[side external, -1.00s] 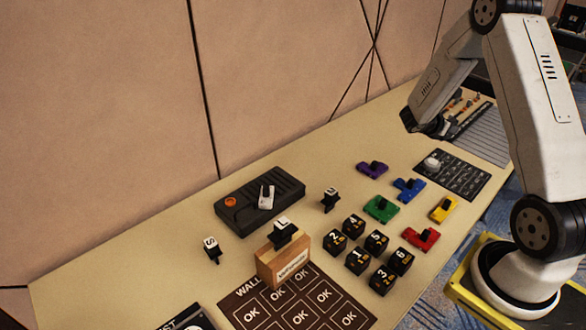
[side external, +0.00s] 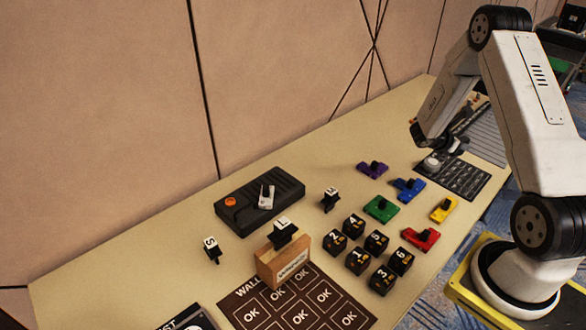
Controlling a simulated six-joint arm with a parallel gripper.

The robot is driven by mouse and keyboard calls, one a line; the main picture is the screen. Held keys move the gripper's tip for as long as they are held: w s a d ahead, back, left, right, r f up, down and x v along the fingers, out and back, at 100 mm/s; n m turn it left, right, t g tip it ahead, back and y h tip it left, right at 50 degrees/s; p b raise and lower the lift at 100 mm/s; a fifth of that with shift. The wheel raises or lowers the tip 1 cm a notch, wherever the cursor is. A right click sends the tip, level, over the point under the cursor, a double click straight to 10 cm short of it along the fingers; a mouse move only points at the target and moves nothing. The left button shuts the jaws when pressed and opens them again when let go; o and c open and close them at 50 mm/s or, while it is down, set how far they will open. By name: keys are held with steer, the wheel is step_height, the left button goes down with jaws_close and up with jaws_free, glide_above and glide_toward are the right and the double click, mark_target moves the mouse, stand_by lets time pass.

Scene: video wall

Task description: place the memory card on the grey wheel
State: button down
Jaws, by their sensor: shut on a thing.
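My gripper (side external: 424,142) is at the far right part of the table, pointing down just above the black panel. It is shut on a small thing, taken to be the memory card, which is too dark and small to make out. A light grey round knob (side external: 431,163), which looks like the grey wheel, sits at the left end of the black panel (side external: 462,180). My gripper is directly over or just behind this wheel; whether the held thing touches it, I cannot tell.
Purple (side external: 367,170), blue (side external: 404,193), green (side external: 374,213), yellow (side external: 439,216) and red (side external: 416,242) pieces lie in front. Several black number cubes (side external: 358,261), a wooden block (side external: 270,270) and a black device (side external: 225,215) stand nearer. A grey keyboard-like panel (side external: 484,135) lies behind.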

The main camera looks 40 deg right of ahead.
steer(key=shift+w+d+f, duration=1.45)
steer(key=shift+d+f, duration=0.05)
steer(key=shift+d, duration=0.15)
steer(key=shift+w+d+f, duration=1.45)
steer(key=shift+d+f, duration=0.1)
steer(key=shift+d, duration=0.1)
steer(key=shift+w+d+f, duration=1.45)
steer(key=shift+d+f, duration=0.05)
steer(key=shift+d, duration=0.15)
steer(key=shift+f, duration=0.1)
steer(key=shift+w+d+f, duration=0.2)
steer(key=shift+f, duration=1.6)
steer(key=shift+f, duration=0.2)
